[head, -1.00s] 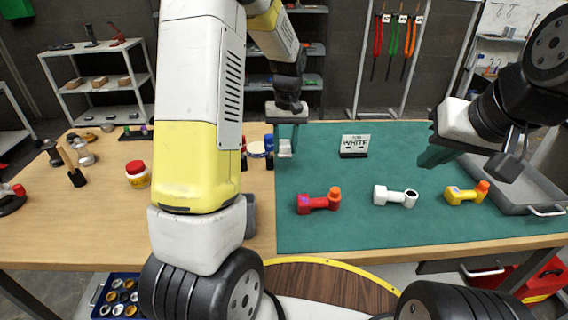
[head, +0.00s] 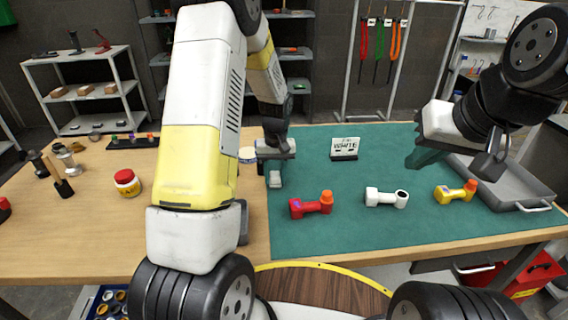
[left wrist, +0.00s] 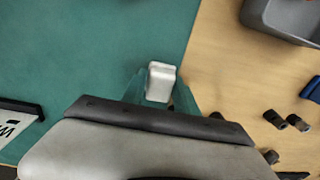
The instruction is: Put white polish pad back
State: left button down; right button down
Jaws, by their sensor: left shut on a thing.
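My left gripper (head: 275,165) is shut on a small white block-like piece, which looks like the white polish pad (left wrist: 160,82). In the left wrist view the piece sits between the greenish fingertips, over the left edge of the green mat. A white polisher (head: 379,197) lies on the mat to the right, with a dark round opening at its right end. A sign reading WHITE (head: 344,148) stands behind it. My right gripper (head: 424,155) hangs above the right part of the mat, apart from the tools; its finger gap is not clear.
A red tool (head: 309,207) and a yellow tool (head: 453,194) lie either side of the white polisher. A grey tray (head: 512,185) is at the right. A red-lidded jar (head: 127,183) stands on the wood at left. The green mat (head: 350,240) is clear in front.

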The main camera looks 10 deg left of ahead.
aim_at(277, 174)
pick_arm(q)
jog(key=shift+f, duration=0.15)
jog(key=c, duration=0.9)
grip_release()
jog(key=shift+c, duration=0.2)
notch_tip(277, 174, up, 12)
jog(key=s+r+m+t+h, duration=0.2)
jog(key=s+r+t, duration=0.1)
jog(key=s+r, duration=0.85)
jog(key=s+d+r+m+t, duration=0.1)
jog(key=s+d+r+t, duration=0.1)
jog(key=s, duration=1)
notch_tip(277, 174, up, 2)
jog(key=shift+s+r+m+t+h, duration=0.1)
jog(key=shift+s+m+t+h, duration=0.25)
jog(key=shift+t, duration=0.25)
